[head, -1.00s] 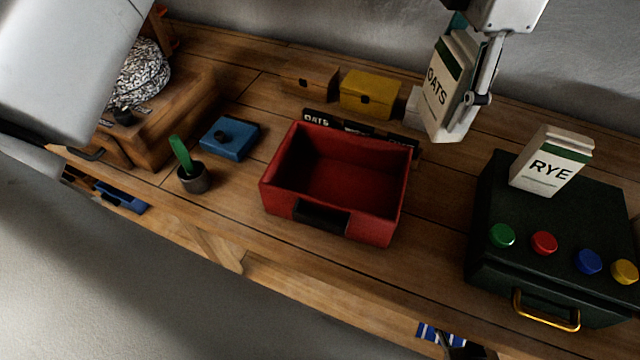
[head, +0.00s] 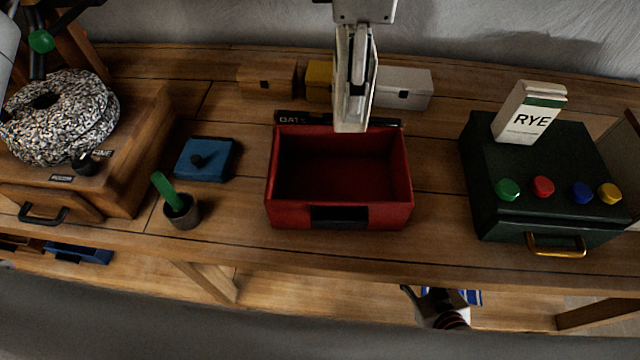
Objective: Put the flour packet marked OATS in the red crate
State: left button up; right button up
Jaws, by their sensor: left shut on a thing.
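The OATS packet (head: 350,118) is a pale packet held upright in my left gripper (head: 358,75), which comes down from the top of the head view. The packet is turned nearly edge-on, so its lettering does not show now. Its lower end overlaps the back rim of the red crate (head: 340,217) in the picture; how high it hangs above the rim is hard to tell. The crate is open-topped and empty, with a black front plate. My right gripper is not in view.
A RYE packet (head: 528,115) stands on a dark green case (head: 545,170) at the right. Brown (head: 266,79), yellow (head: 318,80) and white (head: 404,88) boxes stand behind the crate. A blue lidded box (head: 206,160), a small pot (head: 183,213) and a millstone (head: 62,115) are at the left.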

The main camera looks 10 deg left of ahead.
pick_arm(q)
jog(key=shift+s+a, duration=0.1)
jog(key=shift+a, duration=0.3)
jog(key=shift+f, duration=0.4)
send_over(336, 188)
notch_tip(336, 188, down, 19)
jog(key=shift+f+p, duration=0.15)
jog(key=shift+p, duration=0.15)
jog(key=shift+f, duration=0.2)
jog(key=o, duration=1.4)
jog(key=shift+o, duration=0.2)
jog(key=shift+r, duration=0.1)
notch_tip(336, 188, up, 12)
jog(key=shift+r+b, duration=0.15)
jog(key=shift+b, duration=0.3)
